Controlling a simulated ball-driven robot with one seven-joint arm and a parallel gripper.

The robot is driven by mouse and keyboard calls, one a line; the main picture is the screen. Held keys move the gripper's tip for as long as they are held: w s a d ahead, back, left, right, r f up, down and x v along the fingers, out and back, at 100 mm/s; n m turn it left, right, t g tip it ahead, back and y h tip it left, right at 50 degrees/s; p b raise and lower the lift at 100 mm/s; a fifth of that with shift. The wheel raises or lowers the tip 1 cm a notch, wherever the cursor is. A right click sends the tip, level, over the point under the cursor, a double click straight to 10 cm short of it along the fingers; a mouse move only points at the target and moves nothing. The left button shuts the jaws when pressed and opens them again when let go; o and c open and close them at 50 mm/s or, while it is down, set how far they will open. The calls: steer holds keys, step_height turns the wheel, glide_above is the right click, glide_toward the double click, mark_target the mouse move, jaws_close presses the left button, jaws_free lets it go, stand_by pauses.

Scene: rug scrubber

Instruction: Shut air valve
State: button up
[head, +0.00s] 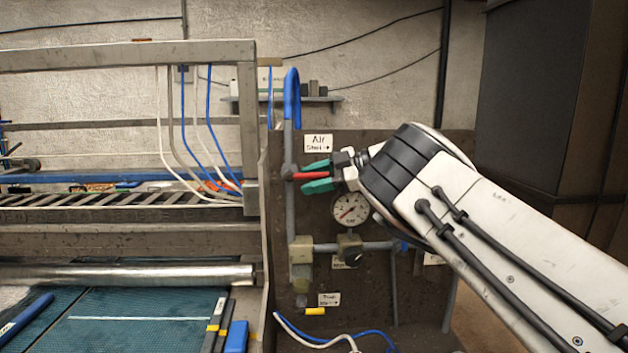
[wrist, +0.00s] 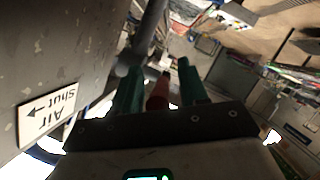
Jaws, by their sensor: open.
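The air valve's red lever (head: 311,176) sticks out to the right from a pivot on the vertical grey pipe (head: 290,215), lying across the pipe. My gripper (head: 305,178) has green fingers, one above and one below the lever. The fingers are open, with the lever between them. In the wrist view the red lever (wrist: 158,95) lies between the two green fingers (wrist: 158,68); contact cannot be told. The sign "Air Shut" (head: 318,143) with a right-pointing arrow is above the lever. It also shows in the wrist view (wrist: 47,110).
A round pressure gauge (head: 350,209) sits just below my gripper. Lower are a regulator (head: 300,250), a knob (head: 349,246) and a second sign (head: 329,299). A blue hose (head: 291,90) loops above the valve. The scrubber frame (head: 130,55) stands to the left, a dark cabinet (head: 530,95) to the right.

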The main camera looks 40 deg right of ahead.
steer(key=b+v, duration=0.3)
steer(key=v, duration=0.8)
steer(key=p+v, duration=0.3)
steer(key=v, duration=0.5)
steer(key=shift+s+d+p, duration=0.25)
steer(key=shift+d+p, duration=0.05)
steer(key=shift+p, duration=0.05)
steer(key=shift+r, duration=0.1)
stand_by(0.3)
